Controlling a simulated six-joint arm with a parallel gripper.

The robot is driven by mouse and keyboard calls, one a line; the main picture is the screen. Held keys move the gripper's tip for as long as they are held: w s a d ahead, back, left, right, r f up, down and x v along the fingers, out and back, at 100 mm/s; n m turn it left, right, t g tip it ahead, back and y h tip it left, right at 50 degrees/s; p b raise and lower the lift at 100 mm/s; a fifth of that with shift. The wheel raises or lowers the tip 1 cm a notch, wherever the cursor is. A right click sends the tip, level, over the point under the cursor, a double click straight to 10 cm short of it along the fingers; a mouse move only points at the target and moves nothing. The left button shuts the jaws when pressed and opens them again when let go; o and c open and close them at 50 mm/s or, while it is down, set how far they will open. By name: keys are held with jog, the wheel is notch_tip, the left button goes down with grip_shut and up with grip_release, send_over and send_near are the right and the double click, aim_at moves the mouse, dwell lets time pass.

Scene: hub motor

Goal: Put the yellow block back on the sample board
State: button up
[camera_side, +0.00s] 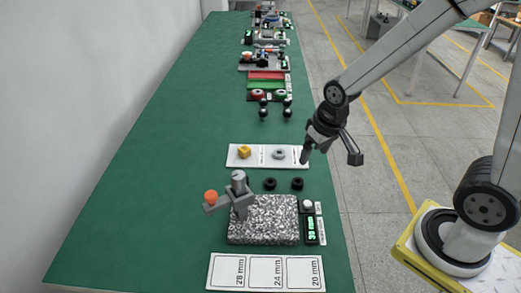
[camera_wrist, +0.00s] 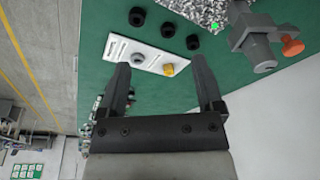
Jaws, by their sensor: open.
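The yellow block (camera_side: 244,152) sits on the left part of a white board (camera_side: 235,162), beside a grey ring (camera_side: 278,153). In the wrist view the block (camera_wrist: 169,69) lies near the end of the board (camera_wrist: 118,41), between the fingers in the picture but farther off. My gripper (camera_side: 305,158) points down by the right end of the board, apart from the block. In the wrist view my gripper (camera_wrist: 163,64) is open with nothing between its fingers. I cannot tell its exact height over the bench.
A speckled stone block (camera_side: 264,220) carries a grey fixture with an orange knob (camera_side: 211,197). A size card (camera_side: 265,272) lies at the front. Black balls (camera_side: 275,108) stand behind. The bench left of the board is clear.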

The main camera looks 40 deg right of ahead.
jog(key=shift+n, duration=0.8)
jog(key=shift+s+a+f, duration=0.1)
jog(key=shift+s+f, duration=0.05)
jog(key=shift+s, duration=0.95)
jog(key=shift+s+f, duration=0.15)
jog(key=shift+s, duration=0.9)
